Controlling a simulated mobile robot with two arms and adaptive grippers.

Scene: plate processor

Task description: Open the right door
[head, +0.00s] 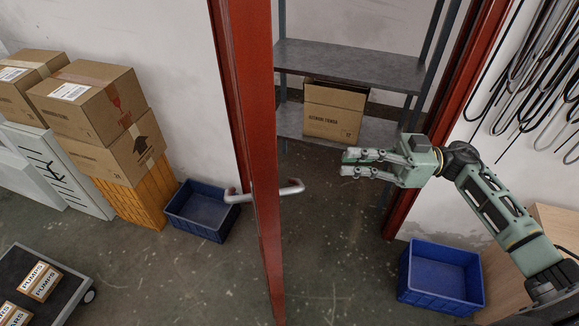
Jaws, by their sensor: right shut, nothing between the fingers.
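The red door (254,150) stands swung open and shows nearly edge-on in the middle of the head view. Its metal lever handles (289,188) stick out on both sides. The doorway's red frame (408,195) is to the right, with a shelf room behind. My right gripper (349,164) is in front of the open doorway, to the right of the door edge and a little above the handle. Its fingers are shut and empty, apart from the door and handle. My left gripper is not in view.
Grey shelves (350,62) with a cardboard box (334,112) stand beyond the doorway. A blue crate (440,274) is at lower right, another (200,208) left of the door. Stacked boxes (88,100) and a cart (62,292) are at left. Bare floor lies between.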

